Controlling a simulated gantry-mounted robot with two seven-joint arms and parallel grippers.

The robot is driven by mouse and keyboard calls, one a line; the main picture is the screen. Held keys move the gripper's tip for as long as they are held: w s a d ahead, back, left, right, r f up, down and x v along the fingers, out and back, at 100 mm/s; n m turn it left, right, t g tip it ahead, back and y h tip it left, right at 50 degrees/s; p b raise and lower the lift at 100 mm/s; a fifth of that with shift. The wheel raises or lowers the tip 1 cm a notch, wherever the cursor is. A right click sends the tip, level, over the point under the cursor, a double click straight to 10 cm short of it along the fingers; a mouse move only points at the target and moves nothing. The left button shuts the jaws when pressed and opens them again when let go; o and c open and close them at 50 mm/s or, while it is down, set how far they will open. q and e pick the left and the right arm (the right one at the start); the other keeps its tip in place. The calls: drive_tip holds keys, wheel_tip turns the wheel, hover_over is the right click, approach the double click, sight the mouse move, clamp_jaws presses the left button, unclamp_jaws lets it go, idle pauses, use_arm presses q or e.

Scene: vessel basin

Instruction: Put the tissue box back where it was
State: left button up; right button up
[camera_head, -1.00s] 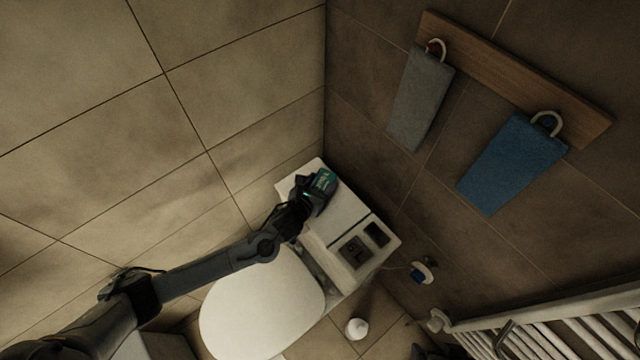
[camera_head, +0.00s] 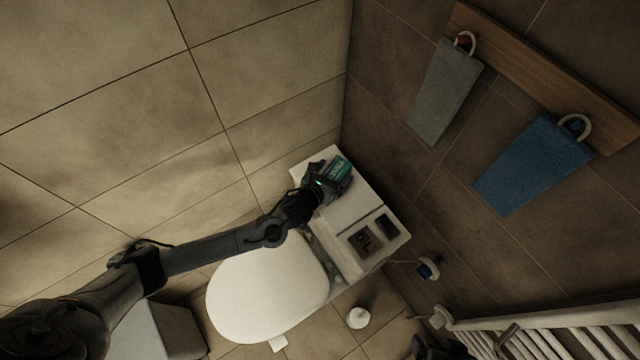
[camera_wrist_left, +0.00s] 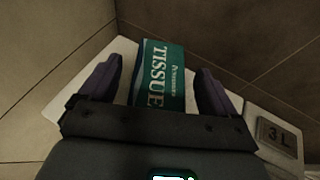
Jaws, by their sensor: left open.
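The tissue box (camera_head: 338,168) is teal with white lettering and sits on the white cistern top near the wall corner. In the left wrist view the tissue box (camera_wrist_left: 160,78) stands between the two spread fingers, with gaps on both sides. My left gripper (camera_head: 332,178) is at the box and open; it also shows in the left wrist view (camera_wrist_left: 160,88). The near end of the box is hidden behind the gripper body. The cistern top (camera_head: 348,212) is the surface under the box.
A flush panel (camera_head: 362,242) is on the cistern's right part. The closed toilet lid (camera_head: 265,295) lies below. Grey (camera_head: 445,92) and blue (camera_head: 530,168) towels hang from a wooden rail (camera_head: 550,75). A white radiator (camera_head: 560,335) is at lower right. Tiled walls meet behind the box.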

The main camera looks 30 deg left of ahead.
use_arm(q)
drive_tip(key=s+d+r+n+g, duration=0.1)
drive_tip(key=s+r+n+g, duration=0.1)
drive_tip(key=s+n, duration=0.65)
drive_tip(key=s+d+r+n+g, duration=0.2)
drive_tip(key=s+r+n+g, duration=0.1)
drive_tip(key=s+n, duration=0.6)
drive_tip(key=s+a+n+g+y, duration=0.1)
drive_tip(key=s+a+n+g, duration=0.3)
drive_tip(key=s+n, duration=1)
drive_tip(key=a+n, duration=0.3)
drive_tip(key=n, duration=0.1)
drive_tip(key=shift+r+g+p, duration=0.35)
drive_tip(key=shift+g, duration=0.05)
drive_tip(key=shift+s+a, duration=0.1)
wheel_tip(320, 180, up, 19)
drive_tip(key=p, duration=1.9)
drive_tip(key=shift+r, duration=0.1)
